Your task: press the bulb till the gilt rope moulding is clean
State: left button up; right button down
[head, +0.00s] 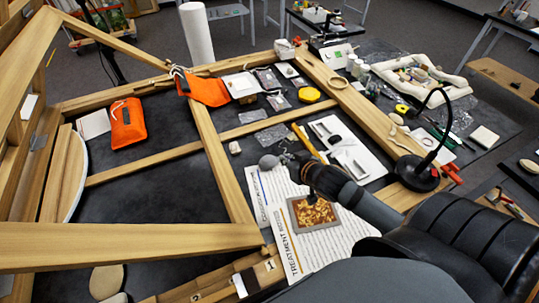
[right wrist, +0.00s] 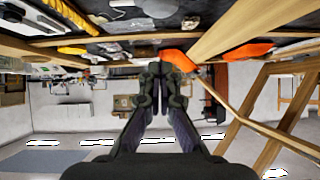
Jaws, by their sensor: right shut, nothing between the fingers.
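The gilt rope moulding fragment (head: 312,213) lies in a brown-edged frame on a printed treatment record sheet (head: 275,205). Its surface looks gold mottled with dark brown. A grey rounded bulb (head: 268,162) lies just left of my right gripper (head: 291,159) in the head view. A grey rounded thing, likely the same bulb, shows at the top of the right wrist view (right wrist: 160,7), beyond the fingertips. My right gripper's fingers are together and empty in the right wrist view (right wrist: 155,68). Whether they touch the bulb is unclear. My left gripper is out of view.
Wooden beams (head: 215,160) cross the dark table around the sheet. A yellow stick (head: 308,143) and a white tray (head: 345,145) lie behind the gripper. A black lamp (head: 418,172) stands at right. Orange pouches (head: 128,123) lie at left.

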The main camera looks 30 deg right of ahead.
aim_at(270, 161)
jog(key=x, duration=0.4)
jog(key=f+x, duration=0.1)
jog(key=x, duration=0.3)
jog(key=s+x, duration=0.1)
jog(key=x, duration=0.4)
jog(key=shift+a+f, duration=0.1)
jog(key=shift+f, duration=0.7)
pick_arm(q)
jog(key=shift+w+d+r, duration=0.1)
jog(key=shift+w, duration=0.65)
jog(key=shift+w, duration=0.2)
pick_arm(e)
jog(key=shift+f, duration=0.1)
jog(key=shift+f, duration=0.9)
jog(key=shift+s, duration=0.1)
